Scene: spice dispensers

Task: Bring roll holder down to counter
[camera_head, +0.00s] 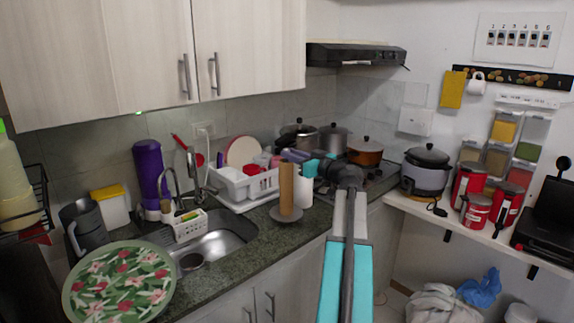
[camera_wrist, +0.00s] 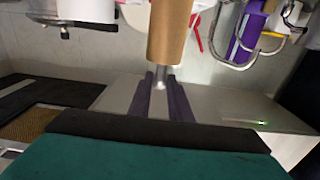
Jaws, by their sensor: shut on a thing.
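The roll holder is a brown cardboard tube (camera_head: 286,186) on a round grey base (camera_head: 286,216), upright near the counter's front edge, right of the sink. In the wrist view the tube (camera_wrist: 171,28) and a thin metal post end (camera_wrist: 160,78) show. My gripper (camera_head: 291,156) is at the top of the holder, coming from the right. In the wrist view its purple fingers (camera_wrist: 161,88) are shut on the post, one on each side. I cannot tell whether the base touches the counter (camera_head: 245,241). The base is out of the wrist view.
A white dish rack (camera_head: 240,184) stands behind the holder. The sink (camera_head: 215,240) lies to its left. A white cylinder (camera_head: 304,187) is close on its right. Pots (camera_head: 365,151) stand on the stove at the back right. A floral tray (camera_head: 119,283) is at the front left.

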